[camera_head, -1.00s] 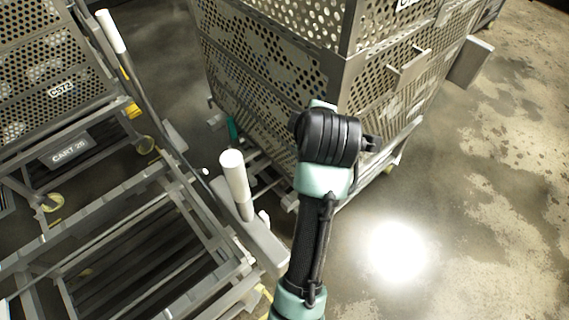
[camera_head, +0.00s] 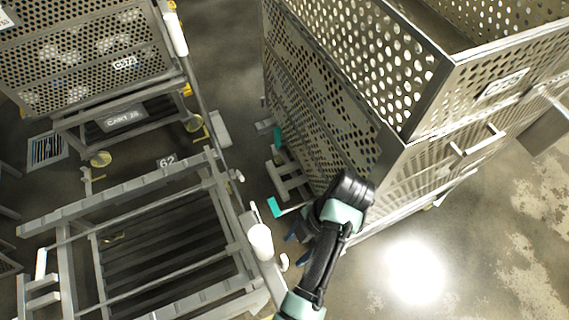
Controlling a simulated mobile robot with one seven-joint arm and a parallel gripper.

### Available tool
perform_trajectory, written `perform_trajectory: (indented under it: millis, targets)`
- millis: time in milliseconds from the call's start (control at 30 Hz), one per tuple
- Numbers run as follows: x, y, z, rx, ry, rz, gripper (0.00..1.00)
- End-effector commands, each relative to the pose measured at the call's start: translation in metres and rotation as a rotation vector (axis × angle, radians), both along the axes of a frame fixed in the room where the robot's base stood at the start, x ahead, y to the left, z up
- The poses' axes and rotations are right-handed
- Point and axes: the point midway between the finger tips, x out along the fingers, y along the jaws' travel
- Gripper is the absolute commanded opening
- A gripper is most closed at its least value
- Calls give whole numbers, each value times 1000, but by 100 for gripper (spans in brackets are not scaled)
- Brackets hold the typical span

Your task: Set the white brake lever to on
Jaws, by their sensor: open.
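A white-gripped lever (camera_head: 260,242) stands on the near right corner of the low grey frame, seen almost from above. I take it for the brake lever; no on or off marking is legible. A second white grip (camera_head: 174,30) tops a bar beside the cart at upper left. My arm rises from the bottom and bends beside the large perforated basket. My gripper (camera_head: 298,232) is mostly hidden behind the arm; dark blue parts that look like its fingers show just right of the white lever, apart from it. Nothing is seen between them.
The large perforated basket (camera_head: 330,110) fills the upper right, close to my arm. A cart labelled CART 26 (camera_head: 124,117) stands at upper left. The slatted low frame (camera_head: 120,203) lies at lower left. Teal pieces (camera_head: 277,207) sit between frame and basket. Floor is clear at lower right.

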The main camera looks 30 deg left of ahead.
Motion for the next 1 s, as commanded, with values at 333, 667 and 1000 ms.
perform_trajectory:
  millis: [333, 667, 1000]
  targets:
    - [-18, 13, -52, -1, 3, 0, 60]
    - [-26, 19, -78, 0, -1, -1, 60]
    - [-26, 19, -79, -1, -1, -2, 46]
